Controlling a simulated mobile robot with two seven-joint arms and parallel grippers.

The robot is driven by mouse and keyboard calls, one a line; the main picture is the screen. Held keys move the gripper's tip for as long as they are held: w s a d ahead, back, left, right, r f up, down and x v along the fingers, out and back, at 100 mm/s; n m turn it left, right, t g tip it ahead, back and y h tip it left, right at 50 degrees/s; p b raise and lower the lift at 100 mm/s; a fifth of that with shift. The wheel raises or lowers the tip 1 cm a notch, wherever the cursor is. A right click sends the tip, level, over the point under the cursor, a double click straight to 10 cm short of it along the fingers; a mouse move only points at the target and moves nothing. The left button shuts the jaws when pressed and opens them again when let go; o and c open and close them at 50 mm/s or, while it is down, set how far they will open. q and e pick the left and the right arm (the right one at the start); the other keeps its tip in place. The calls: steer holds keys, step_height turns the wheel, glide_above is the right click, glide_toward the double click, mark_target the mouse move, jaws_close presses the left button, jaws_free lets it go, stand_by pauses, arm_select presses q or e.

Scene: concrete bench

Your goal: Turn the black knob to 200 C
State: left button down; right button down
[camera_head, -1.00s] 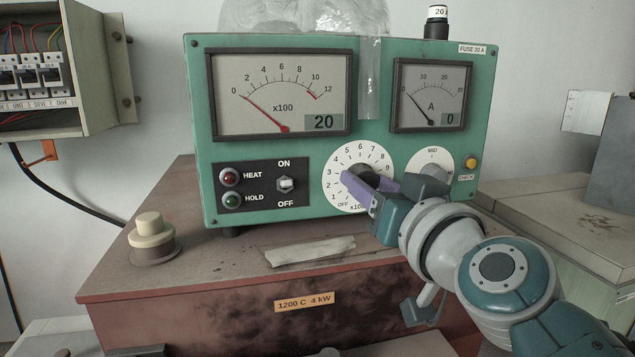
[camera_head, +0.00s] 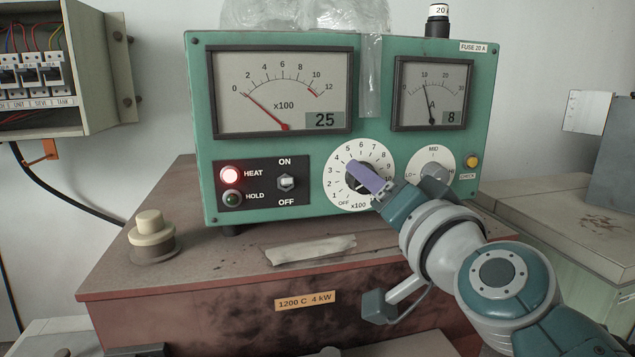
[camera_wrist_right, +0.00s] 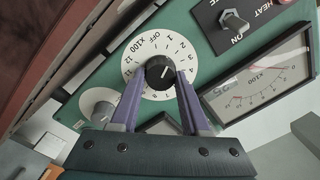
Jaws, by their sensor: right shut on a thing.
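The black knob (camera_head: 352,183) sits at the centre of a round white dial (camera_head: 338,193), marked OFF, 1 and up, x100, on a green control panel. In the head view a purple finger covers much of the knob. In the right wrist view the knob (camera_wrist_right: 160,72) shows a white pointer line, tilted toward the low numbers; its exact mark is hard to read. My right gripper (camera_head: 358,172) comes from the lower right, its two purple fingers on either side of the knob, shut on it. My left gripper is not in view.
The HEAT lamp (camera_head: 230,174) glows red; the HOLD lamp (camera_head: 232,198) is dark. The temperature meter (camera_head: 282,90) reads 25, the ammeter (camera_head: 430,88) reads 8. A toggle switch (camera_head: 287,183) and a smaller grey selector knob (camera_head: 436,172) flank the dial.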

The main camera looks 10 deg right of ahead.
steer(key=shift+m, duration=1.6)
steer(key=shift+c, duration=1.9)
jaws_free()
steer(key=s+b, duration=0.1)
steer(key=s, duration=0.9)
steer(key=shift+d+f+b, duration=0.2)
steer(key=shift+d+b, duration=0.1)
steer(key=shift+b, duration=0.1)
